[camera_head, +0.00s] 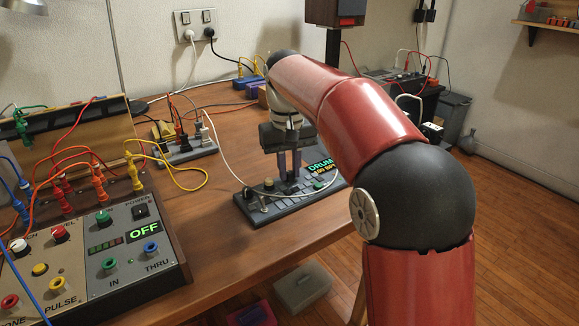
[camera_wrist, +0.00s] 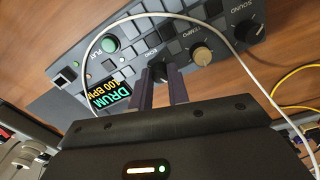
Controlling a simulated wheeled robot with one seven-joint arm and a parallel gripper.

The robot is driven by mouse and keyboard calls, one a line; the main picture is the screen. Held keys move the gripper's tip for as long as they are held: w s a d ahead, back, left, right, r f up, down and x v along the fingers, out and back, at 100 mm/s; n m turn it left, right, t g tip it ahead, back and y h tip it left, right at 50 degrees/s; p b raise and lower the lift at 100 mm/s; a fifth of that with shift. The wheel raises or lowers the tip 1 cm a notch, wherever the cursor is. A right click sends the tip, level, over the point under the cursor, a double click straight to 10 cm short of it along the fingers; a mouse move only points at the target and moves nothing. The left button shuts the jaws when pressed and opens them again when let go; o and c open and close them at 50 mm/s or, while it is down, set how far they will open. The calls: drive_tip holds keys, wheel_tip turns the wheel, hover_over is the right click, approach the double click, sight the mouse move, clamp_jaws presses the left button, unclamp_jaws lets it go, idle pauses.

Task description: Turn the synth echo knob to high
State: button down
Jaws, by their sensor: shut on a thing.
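The drum synth (camera_head: 262,212) is a grey unit lying on the wooden table, with a lit display that reads DRUM 100 BPM. In the wrist view, its dark echo knob (camera_wrist: 156,71) sits between the tips of my gripper's two purple fingers (camera_wrist: 162,84). My gripper (camera_head: 290,182) comes down from above and is shut on this knob. The fingers hide part of the knob, and I cannot read its pointer or scale. A beige tempo knob (camera_wrist: 201,54) and a black sound knob (camera_wrist: 247,30) lie to its right. A green play button (camera_wrist: 109,45) lies to its left.
A white cable (camera_wrist: 214,18) loops over the synth near my gripper. A larger panel (camera_head: 105,255) with an OFF display and coloured cables stands at the left. A small box with plugs (camera_head: 185,148) stands behind. The table's front edge runs below the synth.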

drive_tip(key=m, duration=0.4)
drive_tip(key=shift+m, duration=0.3)
drive_tip(key=m, duration=0.3)
drive_tip(key=shift+m, duration=0.3)
drive_tip(key=m, duration=0.7)
drive_tip(key=shift+w+a+g, duration=0.1)
drive_tip(key=shift+g, duration=0.2)
drive_tip(key=m, duration=1.2)
drive_tip(key=shift+m+y, duration=0.3)
drive_tip(key=shift+m, duration=1.9)
drive_tip(key=shift+w, duration=0.1)
